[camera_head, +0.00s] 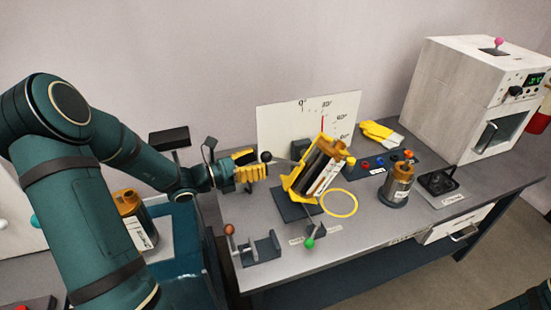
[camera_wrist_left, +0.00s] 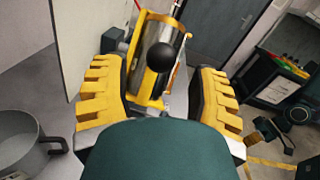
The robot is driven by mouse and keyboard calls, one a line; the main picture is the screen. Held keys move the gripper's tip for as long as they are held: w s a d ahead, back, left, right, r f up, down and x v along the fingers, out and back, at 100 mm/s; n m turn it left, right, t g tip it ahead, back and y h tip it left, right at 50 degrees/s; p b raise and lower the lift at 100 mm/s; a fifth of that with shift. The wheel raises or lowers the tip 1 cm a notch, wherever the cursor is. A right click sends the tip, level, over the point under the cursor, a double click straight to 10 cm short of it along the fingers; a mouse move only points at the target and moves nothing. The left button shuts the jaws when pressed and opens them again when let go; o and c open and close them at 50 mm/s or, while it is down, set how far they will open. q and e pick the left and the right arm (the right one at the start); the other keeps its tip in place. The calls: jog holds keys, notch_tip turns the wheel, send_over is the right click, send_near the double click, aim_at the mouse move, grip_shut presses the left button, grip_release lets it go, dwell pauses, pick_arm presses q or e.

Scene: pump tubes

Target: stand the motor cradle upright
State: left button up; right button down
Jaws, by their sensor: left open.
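The yellow motor cradle (camera_head: 291,184) stands tilted on a dark base plate (camera_head: 296,211), leaning to the right. It holds a silver and brown motor (camera_head: 318,166) with a white label. A lever with a black ball knob (camera_head: 266,157) reaches from the cradle toward my left gripper (camera_head: 253,166). In the left wrist view, the black ball (camera_wrist_left: 162,57) shows between the two open yellow fingers of the gripper (camera_wrist_left: 158,92), with the motor (camera_wrist_left: 150,50) beyond. Whether the fingers touch the lever I cannot tell. My right gripper is out of view.
A white angle board (camera_head: 280,125) with a red line stands behind the cradle. A yellow ring (camera_head: 340,203) and a green-knobbed lever (camera_head: 310,242) are in front. A clamp (camera_head: 262,249) stands at front left. A second motor (camera_head: 397,187) and a white oven (camera_head: 465,95) are right.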

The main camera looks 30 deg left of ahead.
aim_at(273, 158)
pick_arm(q)
jog(key=shift+x, duration=2.25)
jog(key=shift+o, duration=0.2)
grip_shut()
jog(key=shift+f, duration=0.1)
